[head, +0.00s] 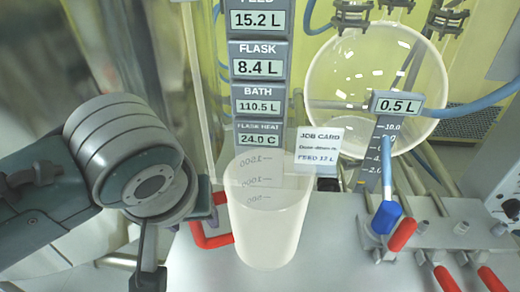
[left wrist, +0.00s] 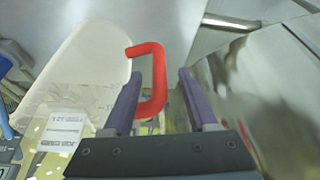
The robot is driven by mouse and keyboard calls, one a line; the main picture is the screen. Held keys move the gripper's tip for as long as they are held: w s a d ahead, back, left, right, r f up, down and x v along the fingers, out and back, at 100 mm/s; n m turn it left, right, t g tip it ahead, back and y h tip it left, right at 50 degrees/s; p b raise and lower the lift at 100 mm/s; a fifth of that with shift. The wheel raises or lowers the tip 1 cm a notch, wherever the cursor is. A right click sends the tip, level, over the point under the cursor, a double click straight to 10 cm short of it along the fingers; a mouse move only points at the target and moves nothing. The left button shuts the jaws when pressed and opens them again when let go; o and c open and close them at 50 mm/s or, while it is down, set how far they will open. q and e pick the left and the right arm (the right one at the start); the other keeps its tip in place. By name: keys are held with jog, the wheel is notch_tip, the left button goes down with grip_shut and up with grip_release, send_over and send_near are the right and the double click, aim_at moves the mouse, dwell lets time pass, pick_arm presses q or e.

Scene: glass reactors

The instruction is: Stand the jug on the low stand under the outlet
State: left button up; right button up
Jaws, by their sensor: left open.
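The jug (head: 268,225) is a translucent white beaker with a graduated scale and a red handle (head: 198,236) on its left side. It stands upright on a pale grey surface. My left gripper (head: 178,228) is at the handle side, open. In the left wrist view the jug (left wrist: 88,60) is at left, and its red handle (left wrist: 158,75) reaches between the two purple-grey fingers (left wrist: 160,90) of the gripper. Whether a finger touches the handle I cannot tell. I cannot make out the low stand or the outlet's mouth. My right gripper is not in view.
A display column (head: 260,88) and a job card (head: 319,147) stand behind the jug. A round glass flask (head: 350,70) is at back right. A blue valve lever (head: 386,217) and red levers (head: 402,235) are right of the jug. The pale surface (head: 330,255) between is clear.

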pick_arm(q)
jog(key=x, duration=0.2)
jog(key=shift+w+f+b, duration=0.15)
jog(key=shift+f+b, duration=0.15)
grip_shut()
jog(key=shift+r, duration=0.1)
dwell(1.1)
